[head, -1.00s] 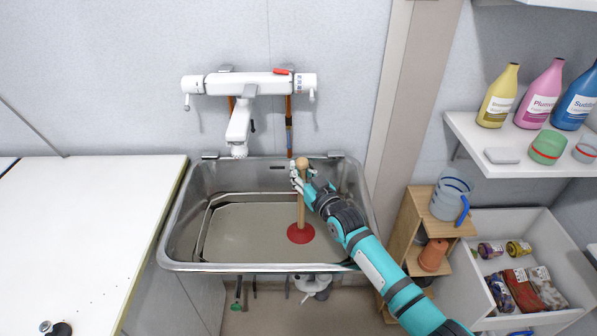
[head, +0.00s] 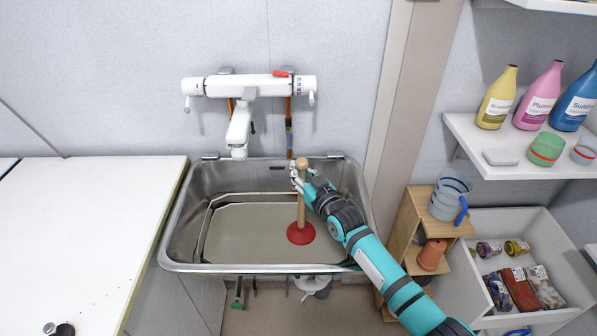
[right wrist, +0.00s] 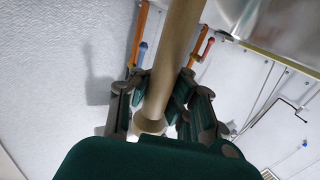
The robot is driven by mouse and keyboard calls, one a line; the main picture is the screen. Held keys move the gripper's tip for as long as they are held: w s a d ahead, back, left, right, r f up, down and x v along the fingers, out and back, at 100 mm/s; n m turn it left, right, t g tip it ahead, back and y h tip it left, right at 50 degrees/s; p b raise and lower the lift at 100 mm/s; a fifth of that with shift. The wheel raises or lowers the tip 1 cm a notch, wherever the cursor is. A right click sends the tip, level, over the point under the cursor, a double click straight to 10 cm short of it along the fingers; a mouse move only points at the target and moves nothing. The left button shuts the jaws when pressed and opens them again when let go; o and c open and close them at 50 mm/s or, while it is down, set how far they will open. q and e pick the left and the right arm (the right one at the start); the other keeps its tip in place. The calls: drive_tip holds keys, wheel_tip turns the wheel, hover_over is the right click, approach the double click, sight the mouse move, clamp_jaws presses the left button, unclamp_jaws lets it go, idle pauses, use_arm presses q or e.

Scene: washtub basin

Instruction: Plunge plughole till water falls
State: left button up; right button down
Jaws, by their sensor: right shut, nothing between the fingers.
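The metal washtub basin (head: 180,225) stands against the wall, with murky grey-green water (head: 250,232) in it. A plunger with a wooden handle (head: 301,212) and a red rubber cup (head: 300,234) stands about upright in the right part of the basin. The plughole is not visible. My right gripper (head: 298,180) is at the upper part of the handle and is shut, with no grip on it. In the right wrist view the handle (right wrist: 175,60) runs close by the fingers, its round end near the palm. My left gripper is out of view.
A white tap (head: 238,132) hangs over the basin's back. A white counter (head: 80,230) lies to the left. To the right are a wooden stand (head: 408,230) with a jug (head: 450,195), a white bin (head: 540,225) and a shelf (head: 470,130) with bottles.

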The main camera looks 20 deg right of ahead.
wheel_tip(320, 180, up, 27)
drive_tip(key=p, duration=2.1)
drive_tip(key=shift+r, duration=0.2)
idle(1.1)
